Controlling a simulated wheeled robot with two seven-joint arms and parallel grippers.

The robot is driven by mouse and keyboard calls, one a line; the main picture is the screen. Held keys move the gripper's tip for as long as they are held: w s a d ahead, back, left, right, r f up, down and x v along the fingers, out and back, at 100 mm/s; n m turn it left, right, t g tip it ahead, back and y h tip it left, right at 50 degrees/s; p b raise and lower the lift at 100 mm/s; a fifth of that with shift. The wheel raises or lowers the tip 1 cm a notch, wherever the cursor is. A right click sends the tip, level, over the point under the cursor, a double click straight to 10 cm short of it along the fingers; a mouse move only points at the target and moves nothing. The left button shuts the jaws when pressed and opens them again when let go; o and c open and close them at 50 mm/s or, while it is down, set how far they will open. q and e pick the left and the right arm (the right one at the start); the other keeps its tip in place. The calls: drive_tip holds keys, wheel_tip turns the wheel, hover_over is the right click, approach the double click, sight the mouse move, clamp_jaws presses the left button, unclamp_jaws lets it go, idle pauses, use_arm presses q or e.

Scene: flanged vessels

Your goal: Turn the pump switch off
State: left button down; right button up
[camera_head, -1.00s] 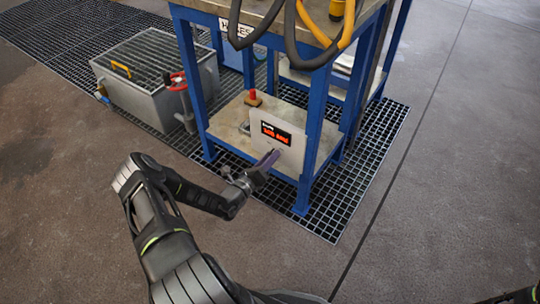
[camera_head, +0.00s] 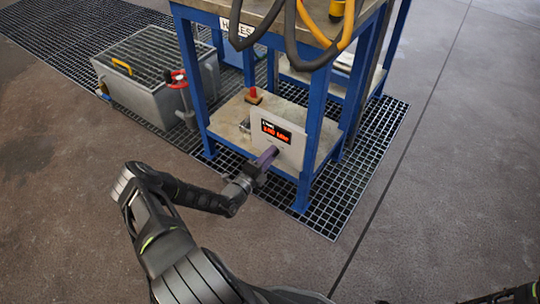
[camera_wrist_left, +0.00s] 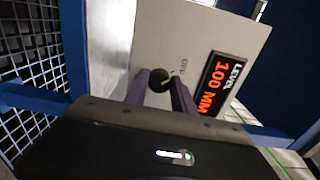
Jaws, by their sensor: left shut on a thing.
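The pump switch is a round black knob (camera_wrist_left: 160,80) on a pale control panel (camera_wrist_left: 200,30), with an "OFF" mark beside it. In the head view the panel (camera_head: 287,150) stands on the lower shelf of a blue frame, and the knob is hidden there. A display (camera_wrist_left: 221,84) on the panel reads "LEVEL 100 MM" in red. My left gripper (camera_head: 268,157) is at the panel's lower left. In the left wrist view its purple fingers (camera_wrist_left: 161,92) sit either side of the knob, shut on it. My right gripper is out of view.
The blue frame (camera_head: 318,110) surrounds the panel, with legs close to my left gripper. Hoses (camera_head: 291,25) hang above. A red-topped item (camera_head: 253,95) stands on the shelf. A grey tank (camera_head: 150,85) with a red valve is at left. Floor to the right is clear.

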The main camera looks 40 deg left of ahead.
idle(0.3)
use_arm(q)
drive_tip(key=c, duration=1.1)
unclamp_jaws()
drive_tip(key=shift+o, duration=0.2)
drive_tip(key=shift+s, duration=0.1)
drive_tip(key=s+p, duration=0.2)
drive_tip(key=s, duration=0.5)
drive_tip(key=shift+s, duration=0.35)
drive_tip(key=shift+d, duration=0.1)
